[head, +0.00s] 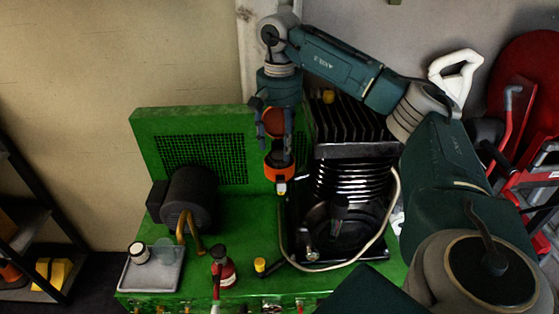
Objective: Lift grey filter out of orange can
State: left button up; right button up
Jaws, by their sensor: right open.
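My right gripper (273,150) points down over the green bench, its two fingers spread apart. Between and behind the fingers is a dull orange rounded shape (275,122). Just below is a brighter orange can-like body (283,174) with a dark upper part and a small white piece at its lower front. The fingers partly cover both, so I cannot tell whether they touch them or whether the two are one can. I cannot make out the grey filter clearly. My left gripper is not in view.
Dark shelves stand left; red equipment stands right.

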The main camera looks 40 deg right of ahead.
aim_at(279, 155)
jog(key=f, duration=0.3)
jog(key=shift+w+d+f+p, duration=0.15)
jog(key=shift+d+p, duration=0.05)
jog(key=shift+p, duration=0.2)
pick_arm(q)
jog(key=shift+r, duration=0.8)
pick_arm(e)
jog(key=shift+c, duration=0.5)
jog(key=c, duration=0.8)
